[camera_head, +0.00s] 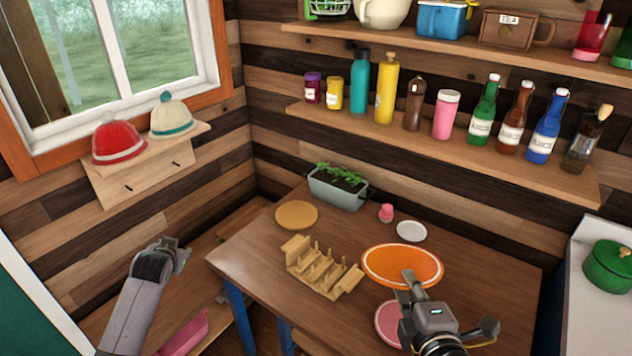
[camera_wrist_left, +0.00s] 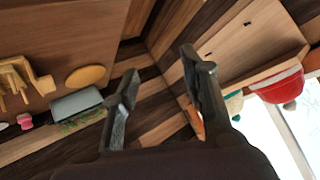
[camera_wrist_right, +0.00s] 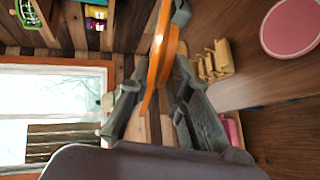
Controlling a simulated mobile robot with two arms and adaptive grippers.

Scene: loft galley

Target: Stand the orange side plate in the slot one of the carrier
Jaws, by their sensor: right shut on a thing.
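The orange side plate (camera_head: 403,264) is held by my right gripper (camera_head: 410,284), which is shut on its near edge. In the right wrist view the plate (camera_wrist_right: 160,62) shows edge-on between the fingers. In the head view its face is turned up toward the camera, over the right part of the table. The wooden carrier (camera_head: 318,268), with several upright pegs, stands on the table left of the plate, apart from it. It also shows in the right wrist view (camera_wrist_right: 216,62). My left gripper (camera_wrist_left: 158,92) is open and empty, left of the table.
A pink plate (camera_head: 388,322) lies partly behind my right gripper. A white saucer (camera_head: 411,231), a small pink item (camera_head: 386,212), a planter (camera_head: 338,188) and a round wooden board (camera_head: 296,215) sit on the table (camera_head: 255,262). A bottle shelf (camera_head: 450,150) hangs above.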

